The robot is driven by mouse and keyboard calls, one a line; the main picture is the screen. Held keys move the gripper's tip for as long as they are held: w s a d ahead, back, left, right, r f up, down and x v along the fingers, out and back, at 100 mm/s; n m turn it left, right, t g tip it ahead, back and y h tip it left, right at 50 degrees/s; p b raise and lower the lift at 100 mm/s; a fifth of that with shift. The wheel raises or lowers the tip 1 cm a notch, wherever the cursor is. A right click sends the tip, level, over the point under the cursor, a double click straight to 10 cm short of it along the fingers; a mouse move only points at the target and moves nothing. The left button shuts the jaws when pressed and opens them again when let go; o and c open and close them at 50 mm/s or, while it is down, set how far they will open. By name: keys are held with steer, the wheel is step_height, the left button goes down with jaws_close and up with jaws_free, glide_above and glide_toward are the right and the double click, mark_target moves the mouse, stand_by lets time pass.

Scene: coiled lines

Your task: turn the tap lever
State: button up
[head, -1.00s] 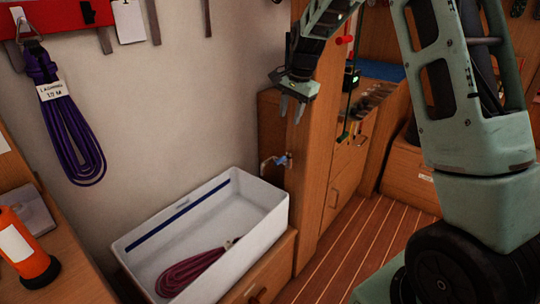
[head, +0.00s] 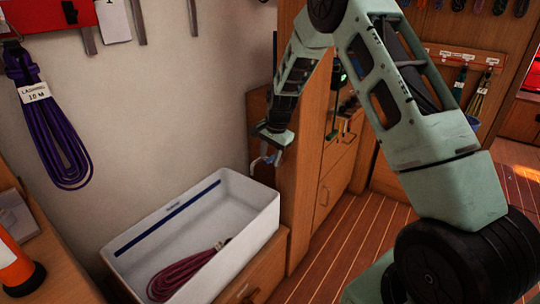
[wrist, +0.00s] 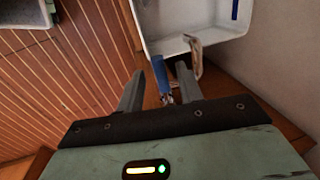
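The tap has a blue lever (wrist: 161,76) and a pale curved spout (wrist: 195,55), both clear in the wrist view. In the head view the tap (head: 256,162) is mostly hidden by my gripper (head: 273,157), at the wooden panel behind the basin's right end. In the wrist view my gripper (wrist: 158,82) is open, with one finger on each side of the tap's base and lever. I cannot tell whether either finger touches the lever. The white basin (head: 262,212) is below the tap.
A coil of dark red line (head: 186,272) lies in the basin. A purple coil (head: 50,130) hangs on the left wall. An orange bottle (head: 14,262) stands at lower left. The plank floor (head: 330,255) to the right is clear.

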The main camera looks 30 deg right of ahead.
jaws_close()
stand_by(0.3)
steer(key=shift+s+d+n+g+y+p, duration=0.15)
steer(key=shift+s+d+n+p, duration=0.3)
steer(key=shift+n, duration=0.85)
steer(key=shift+s+d+n+g+y+p, duration=0.1)
steer(key=shift+s+d+n+y+p, duration=0.3)
steer(key=shift+n, duration=0.9)
steer(key=shift+s+d+n+g+h+p, duration=0.15)
steer(key=shift+s+d+n, duration=0.45)
steer(key=shift+n, duration=0.7)
jaws_free()
